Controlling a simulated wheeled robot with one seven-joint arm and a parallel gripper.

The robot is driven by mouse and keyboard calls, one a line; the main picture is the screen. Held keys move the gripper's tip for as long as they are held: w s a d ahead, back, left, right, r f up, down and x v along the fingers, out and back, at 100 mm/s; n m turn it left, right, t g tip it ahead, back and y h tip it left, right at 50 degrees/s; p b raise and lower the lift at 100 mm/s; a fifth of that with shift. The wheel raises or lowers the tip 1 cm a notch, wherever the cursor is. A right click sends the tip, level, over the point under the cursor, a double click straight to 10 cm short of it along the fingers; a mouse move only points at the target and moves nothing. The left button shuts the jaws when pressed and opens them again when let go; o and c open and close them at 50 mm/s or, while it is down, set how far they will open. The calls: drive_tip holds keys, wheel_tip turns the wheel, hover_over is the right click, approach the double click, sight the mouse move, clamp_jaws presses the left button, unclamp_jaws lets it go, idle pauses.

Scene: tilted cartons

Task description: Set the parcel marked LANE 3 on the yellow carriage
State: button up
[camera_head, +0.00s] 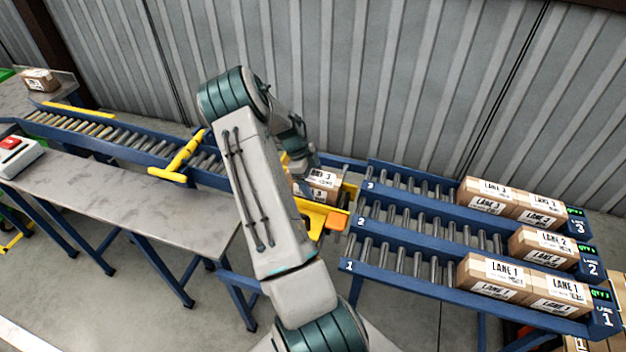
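A brown parcel with a white LANE 3 label (322,184) is at the yellow carriage (318,216), between the feed conveyor and the three lanes. The parcel appears level, but its left part is hidden by my arm, and I cannot tell whether it rests fully on the carriage. My gripper (303,170) is right at the parcel's upper left, pointing down. Its fingers are too small and too hidden to show whether they are open or shut on the parcel. The carriage has an orange block at its right front, and my arm covers its left part.
Lanes 3 (405,185), 2 (430,220) and 1 (410,263) run right, with labelled cartons at their far ends. A roller conveyor (130,140) with a yellow bar (180,155) lies left.

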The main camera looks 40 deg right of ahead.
drive_tip(key=shift+r+p, duration=0.8)
drive_tip(key=shift+p, duration=0.1)
drive_tip(key=b+v, duration=0.2)
drive_tip(key=v, duration=0.9)
drive_tip(key=shift+w, duration=0.1)
drive_tip(key=s+a+r+n+t+y, duration=0.1)
drive_tip(key=s+a+r+n+t, duration=0.15)
drive_tip(key=a+r+n, duration=0.7)
drive_tip(key=s+a+r+n+t+y, duration=0.1)
drive_tip(key=s+a+r+n+t, duration=0.15)
drive_tip(key=a+r+n, duration=0.7)
drive_tip(key=s+a+f+n+t, duration=0.2)
drive_tip(key=s+a+n, duration=0.9)
drive_tip(key=s+a, duration=0.3)
drive_tip(key=shift+s+a+f+n, duration=0.25)
drive_tip(key=shift+a+f+n, duration=0.15)
drive_tip(key=shift+a, duration=0.8)
